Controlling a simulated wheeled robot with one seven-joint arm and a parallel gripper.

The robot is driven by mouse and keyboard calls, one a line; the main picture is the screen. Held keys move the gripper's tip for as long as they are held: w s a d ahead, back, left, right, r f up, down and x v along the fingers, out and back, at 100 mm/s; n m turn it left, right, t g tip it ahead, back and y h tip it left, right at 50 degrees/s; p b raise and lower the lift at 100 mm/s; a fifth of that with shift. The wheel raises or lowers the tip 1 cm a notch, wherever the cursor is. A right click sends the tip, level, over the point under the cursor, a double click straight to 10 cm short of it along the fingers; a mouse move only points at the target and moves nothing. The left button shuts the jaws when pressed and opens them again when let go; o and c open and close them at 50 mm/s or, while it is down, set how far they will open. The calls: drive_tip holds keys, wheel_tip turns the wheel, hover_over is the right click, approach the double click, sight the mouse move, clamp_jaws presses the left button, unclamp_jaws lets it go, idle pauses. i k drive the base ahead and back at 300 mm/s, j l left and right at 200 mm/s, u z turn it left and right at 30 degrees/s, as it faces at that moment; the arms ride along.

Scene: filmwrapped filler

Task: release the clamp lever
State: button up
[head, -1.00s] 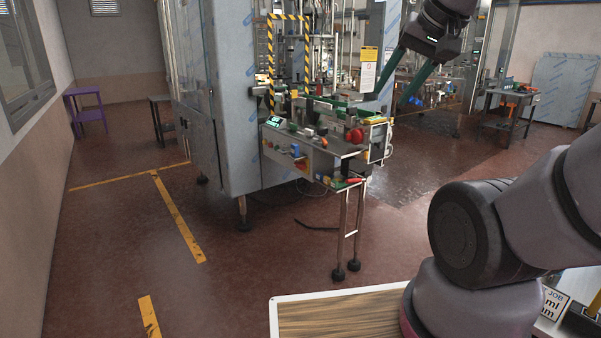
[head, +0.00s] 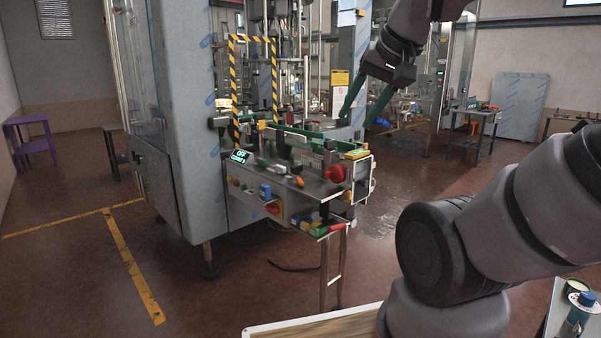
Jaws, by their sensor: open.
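A filling machine's control shelf (head: 250,196) juts from the front of a film-wrapped cabinet. On it are a small orange-tipped handle (head: 299,182), a round red part (head: 336,173) at the right end and a blue part (head: 265,190) on the front face. I cannot tell for sure which of these small parts is the clamp lever. My gripper (head: 357,120) has two long green fingers spread apart, pointing down and empty. In the picture it hangs above and right of the shelf, apart from it.
The wrapped cabinet (head: 185,120) and a yellow-black striped frame (head: 233,85) stand behind the shelf. A thin leg (head: 323,275) supports its front. A wood-topped surface (head: 315,328) lies at the bottom. Red floor (head: 220,305) is open in front; a dark cable (head: 293,267) lies there.

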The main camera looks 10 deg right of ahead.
sight(299, 182)
drive_tip(key=i+l, duration=0.2)
drive_tip(key=i, duration=0.25)
drive_tip(key=i+l, duration=0.2)
drive_tip(key=i, duration=0.25)
drive_tip(key=i+j+u, duration=0.1)
drive_tip(key=j+u, duration=0.2)
